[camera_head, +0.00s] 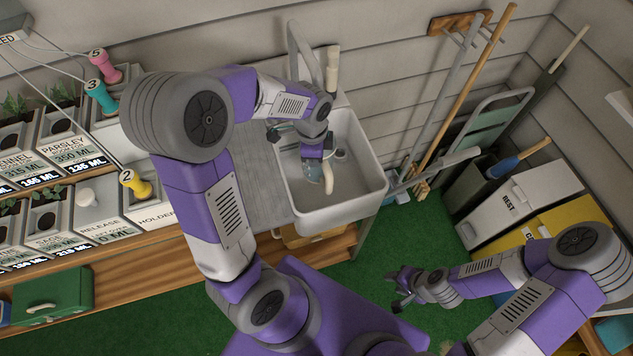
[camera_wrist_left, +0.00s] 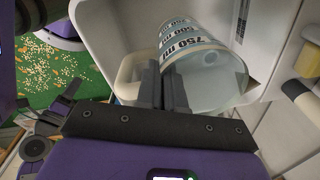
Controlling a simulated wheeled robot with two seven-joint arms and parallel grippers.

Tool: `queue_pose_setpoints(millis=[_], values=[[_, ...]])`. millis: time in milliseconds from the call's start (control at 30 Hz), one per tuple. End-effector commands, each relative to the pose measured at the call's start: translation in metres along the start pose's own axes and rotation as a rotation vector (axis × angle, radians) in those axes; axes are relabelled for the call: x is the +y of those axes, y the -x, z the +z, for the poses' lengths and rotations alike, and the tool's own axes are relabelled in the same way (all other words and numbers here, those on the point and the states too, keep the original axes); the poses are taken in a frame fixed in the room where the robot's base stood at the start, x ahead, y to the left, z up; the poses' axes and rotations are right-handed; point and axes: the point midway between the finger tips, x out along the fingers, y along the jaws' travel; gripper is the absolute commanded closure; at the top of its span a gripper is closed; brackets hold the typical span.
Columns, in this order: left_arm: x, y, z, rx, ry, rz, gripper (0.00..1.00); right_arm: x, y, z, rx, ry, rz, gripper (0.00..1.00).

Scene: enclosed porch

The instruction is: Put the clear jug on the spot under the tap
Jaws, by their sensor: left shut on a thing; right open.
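The clear jug (camera_head: 312,172) is over the white sink (camera_head: 372,188), partly hidden by my left arm. In the left wrist view the jug (camera_wrist_left: 205,65) is see-through, with dark volume marks reading 750 ml, and looks tilted. My left gripper (camera_head: 318,160) is shut on the jug's cream handle (camera_head: 328,180); its dark fingers (camera_wrist_left: 165,88) show at the handle in the wrist view. A grey tap (camera_head: 302,50) stands at the back of the sink. Whether the jug touches the sink floor cannot be told. My right gripper (camera_head: 402,288) is open and empty above the green floor.
A grey counter (camera_head: 255,160) adjoins the sink on the left. Planter boxes (camera_head: 70,140) with labels and coloured numbered knobs line the left wall. Brooms (camera_head: 465,95) and bins (camera_head: 515,205) stand at the right.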

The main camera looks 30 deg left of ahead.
Motion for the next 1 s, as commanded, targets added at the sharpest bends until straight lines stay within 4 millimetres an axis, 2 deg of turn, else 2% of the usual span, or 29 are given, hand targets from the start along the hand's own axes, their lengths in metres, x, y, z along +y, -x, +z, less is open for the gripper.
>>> queue_pose_setpoints(millis=[33,300,667,900,1000], values=[[0.001,-0.016,0.001,0.001,0.001,-0.001,1.0,0.005,-0.014,-0.001,0.0,0.0,0.0,0.57],[0.003,-0.057,0.005,0.0,0.007,-0.001,1.0,0.018,-0.047,-0.002,0.001,0.0,0.0,0.57],[0.003,-0.074,0.007,0.001,0.01,-0.002,1.0,0.023,-0.061,-0.003,0.001,0.0,0.0,0.57],[0.005,-0.106,0.01,0.0,0.015,-0.001,1.0,0.033,-0.087,-0.004,0.001,0.0,0.0,0.57],[0.005,-0.113,0.011,0.0,0.016,-0.001,1.0,0.035,-0.092,-0.004,0.0,0.0,0.0,0.57]])
